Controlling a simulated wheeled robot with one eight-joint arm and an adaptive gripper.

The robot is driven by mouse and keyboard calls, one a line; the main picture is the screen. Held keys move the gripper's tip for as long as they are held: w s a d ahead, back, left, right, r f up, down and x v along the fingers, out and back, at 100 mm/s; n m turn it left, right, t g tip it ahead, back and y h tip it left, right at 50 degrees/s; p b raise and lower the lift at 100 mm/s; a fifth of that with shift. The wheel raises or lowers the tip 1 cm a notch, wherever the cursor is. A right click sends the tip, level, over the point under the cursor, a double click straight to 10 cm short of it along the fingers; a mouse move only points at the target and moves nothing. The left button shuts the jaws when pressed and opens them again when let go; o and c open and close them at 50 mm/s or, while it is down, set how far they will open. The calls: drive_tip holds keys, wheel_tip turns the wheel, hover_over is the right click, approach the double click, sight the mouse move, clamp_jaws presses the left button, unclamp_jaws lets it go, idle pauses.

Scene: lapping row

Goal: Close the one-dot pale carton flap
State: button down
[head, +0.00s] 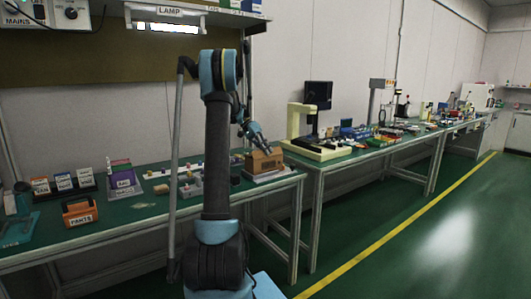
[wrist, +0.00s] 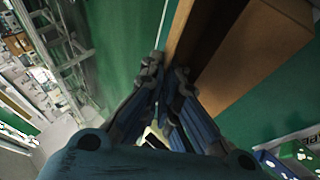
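A brown carton (head: 263,161) stands on a pale base at the right end of the near bench in the head view. In the wrist view its brown side (wrist: 262,58) fills the upper right, with a lighter flap-like strip (wrist: 182,28) along its left edge. My gripper (head: 262,146) is at the top of the carton. In the wrist view the fingertips of my gripper (wrist: 167,70) are close together with nothing seen between them, near the lower end of that strip. I cannot tell whether they touch it. No dot marks are readable on the carton.
An orange parts bin (head: 79,211), a purple bin (head: 123,182) and small boxes stand left on the bench. A cream machine (head: 305,135) stands to the right on another bench. A lamp (head: 165,27) hangs above. The green floor at right is clear.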

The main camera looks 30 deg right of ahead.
drive_tip(key=shift+w+f+g, duration=0.1)
drive_tip(key=shift+g, duration=0.3)
drive_tip(key=c, duration=1.9)
unclamp_jaws()
drive_tip(key=v, duration=1.2)
drive_tip(key=shift+a, duration=0.15)
